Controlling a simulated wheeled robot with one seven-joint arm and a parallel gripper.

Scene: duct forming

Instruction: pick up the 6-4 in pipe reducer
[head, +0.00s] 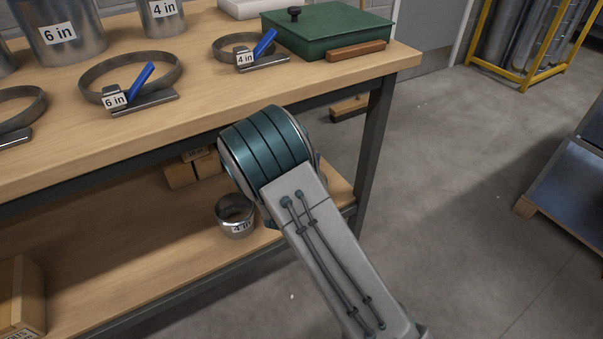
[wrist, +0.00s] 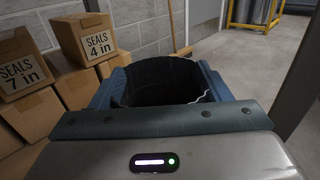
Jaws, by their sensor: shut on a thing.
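A short, round metal piece, the pipe reducer (head: 235,217), shows at the lower shelf just left of my arm in the head view. Its label ends in "4 in" and its right side is covered by my arm. In the wrist view the reducer (wrist: 165,82) is a dark round opening between the two blue-grey fingers. My gripper (wrist: 160,88) is shut on it, one finger on each side. In the head view my forearm hides most of the gripper. I cannot tell whether the reducer touches the shelf.
Cardboard boxes marked "SEALS 7 in" (wrist: 25,72) and "SEALS 4 in" (wrist: 88,40) stand left of the gripper. The tabletop (head: 215,105) overhangs the shelf (head: 150,260). A table leg (head: 372,140) stands to the right. Open floor lies beyond it.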

